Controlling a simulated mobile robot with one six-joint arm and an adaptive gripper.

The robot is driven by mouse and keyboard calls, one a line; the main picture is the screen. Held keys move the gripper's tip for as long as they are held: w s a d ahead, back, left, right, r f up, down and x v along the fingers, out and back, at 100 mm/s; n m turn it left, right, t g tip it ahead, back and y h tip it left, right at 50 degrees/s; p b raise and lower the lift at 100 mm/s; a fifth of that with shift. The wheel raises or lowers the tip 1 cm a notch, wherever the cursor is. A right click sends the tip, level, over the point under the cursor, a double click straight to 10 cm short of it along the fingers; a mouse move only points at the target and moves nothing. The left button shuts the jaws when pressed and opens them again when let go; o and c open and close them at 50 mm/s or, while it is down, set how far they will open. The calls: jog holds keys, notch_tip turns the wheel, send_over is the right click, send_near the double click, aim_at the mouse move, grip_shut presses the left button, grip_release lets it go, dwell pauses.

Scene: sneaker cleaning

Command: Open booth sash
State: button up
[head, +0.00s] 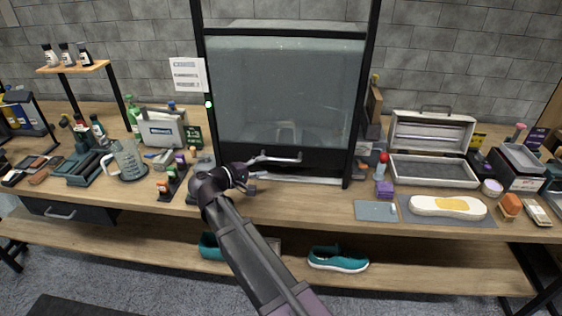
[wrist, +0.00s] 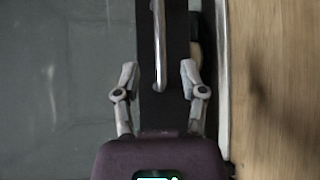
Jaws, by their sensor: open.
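The booth sash (head: 285,90) is a large glass panel in a black frame, standing low in the booth, with a dark bottom rail. A silver bar handle (head: 282,158) runs across that rail. In the wrist view the handle (wrist: 159,45) is a pale bar pointing toward my gripper, beside the grey glass (wrist: 60,90). My gripper (wrist: 159,78) is open; its two fingers stand either side of the handle's line, with the bar's near end between them. In the head view my gripper (head: 254,175) is at the handle's left end. I cannot tell whether they touch.
The wooden workbench (head: 330,196) spreads around the booth. An open case (head: 432,170), a red-topped bottle (head: 381,166) and a sole on a mat (head: 448,207) are right. Teal sneakers (head: 338,259) lie on the lower shelf.

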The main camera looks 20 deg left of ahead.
aim_at(281, 160)
jog(key=shift+b+x, duration=0.5)
jog(key=shift+x, duration=3.45)
grip_shut()
